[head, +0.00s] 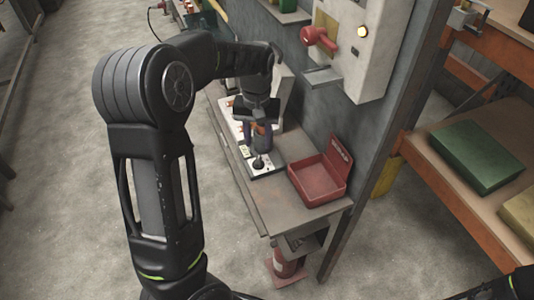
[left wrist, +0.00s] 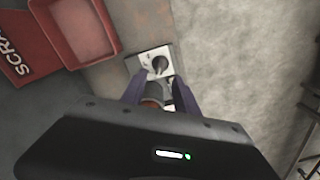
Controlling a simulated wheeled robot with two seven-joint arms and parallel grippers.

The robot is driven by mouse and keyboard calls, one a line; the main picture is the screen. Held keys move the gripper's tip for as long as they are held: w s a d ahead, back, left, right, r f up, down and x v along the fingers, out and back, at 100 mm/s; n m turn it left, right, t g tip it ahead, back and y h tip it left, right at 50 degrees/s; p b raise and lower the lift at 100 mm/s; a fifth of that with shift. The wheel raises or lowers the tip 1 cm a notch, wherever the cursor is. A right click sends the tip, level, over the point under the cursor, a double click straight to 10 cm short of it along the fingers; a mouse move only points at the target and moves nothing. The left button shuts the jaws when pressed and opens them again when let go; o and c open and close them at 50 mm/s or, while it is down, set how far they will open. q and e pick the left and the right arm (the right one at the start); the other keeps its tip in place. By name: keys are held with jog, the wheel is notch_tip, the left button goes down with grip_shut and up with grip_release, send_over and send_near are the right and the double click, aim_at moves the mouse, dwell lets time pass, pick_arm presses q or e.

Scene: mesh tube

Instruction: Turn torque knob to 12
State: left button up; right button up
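A black knob (head: 258,163) stands on a small white plate (head: 268,170) near the front part of the narrow bench. In the left wrist view the knob (left wrist: 158,64) and its white plate (left wrist: 147,58) lie just beyond my fingertips. I cannot read its scale or setting. My left gripper (head: 258,144) is above and behind the knob, apart from it as far as I can tell. Its two fingers (left wrist: 159,82) are spread. A grey and orange round part (left wrist: 152,102) shows between them, mostly hidden; I cannot tell whether they touch it. My right gripper is out of view.
A red open bin (head: 318,184) stands on the bench right of the knob. A wall panel with a red handle (head: 320,39) and a small shelf (head: 322,76) rises behind. A shelf rack with a green box (head: 476,156) is at the right. Floor left of the bench is clear.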

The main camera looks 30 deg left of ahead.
aim_at(258, 161)
pick_arm(q)
jog(key=shift+s+a, duration=0.1)
jog(key=shift+s, duration=0.05)
notch_tip(258, 161, down, 8)
jog(key=shift+r+p, duration=0.1)
jog(key=shift+p, duration=0.4)
jog(key=shift+c, duration=0.6)
grip_shut()
